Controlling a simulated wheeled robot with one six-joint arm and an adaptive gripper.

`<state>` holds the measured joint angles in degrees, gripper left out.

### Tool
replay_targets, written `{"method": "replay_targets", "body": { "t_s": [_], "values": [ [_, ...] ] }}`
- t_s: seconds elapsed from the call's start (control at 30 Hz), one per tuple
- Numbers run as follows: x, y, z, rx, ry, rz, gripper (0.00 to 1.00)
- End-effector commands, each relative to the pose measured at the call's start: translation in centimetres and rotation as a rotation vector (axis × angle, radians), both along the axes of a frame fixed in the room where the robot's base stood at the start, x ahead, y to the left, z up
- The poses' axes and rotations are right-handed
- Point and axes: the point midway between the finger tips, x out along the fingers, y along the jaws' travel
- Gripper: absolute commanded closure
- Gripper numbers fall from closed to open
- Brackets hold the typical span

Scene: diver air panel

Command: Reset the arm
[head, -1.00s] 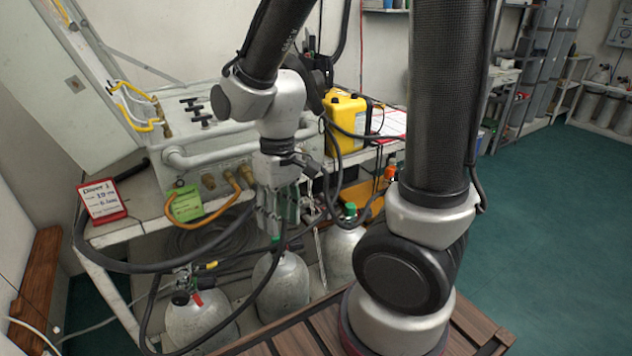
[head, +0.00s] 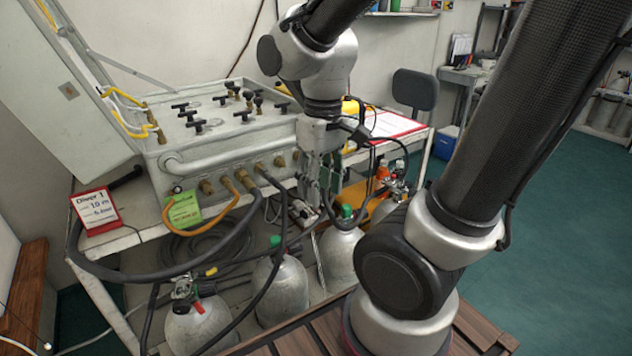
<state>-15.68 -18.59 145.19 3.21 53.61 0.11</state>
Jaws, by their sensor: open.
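My gripper (head: 322,190) points down in front of the right end of the air panel (head: 225,150). It looks open and empty, with its fingers above the green-topped cylinder (head: 342,250). Whether it touches anything behind it cannot be told. The panel has several black valve handles (head: 198,125) on top and brass fittings with hoses along its front. My arm hides part of the yellow case (head: 352,106) behind the gripper.
A red-framed "Diver 1" card (head: 96,210) and a green tag (head: 184,210) stand at the panel's left. More cylinders (head: 198,325) stand below the bench with looping black hoses. A clipboard (head: 392,125) lies at right. The green floor (head: 545,235) is open.

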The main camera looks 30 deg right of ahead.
Motion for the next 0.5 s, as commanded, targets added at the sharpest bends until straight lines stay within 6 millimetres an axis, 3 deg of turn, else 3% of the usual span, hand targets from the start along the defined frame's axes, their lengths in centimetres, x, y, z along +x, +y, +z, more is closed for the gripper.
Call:
{"method": "replay_targets", "body": {
  "t_s": [0.27, 0.37, 0.5],
  "values": [
    [-0.2, -0.2, 0.1, -0.009, 0.005, 0.006, 0.57],
    [-0.4, -1.1, 1.5, -0.006, -0.048, -0.010, 0.57],
    [-1.2, -3.7, 4.8, 0.004, -0.189, -0.094, 0.57]
  ]
}}
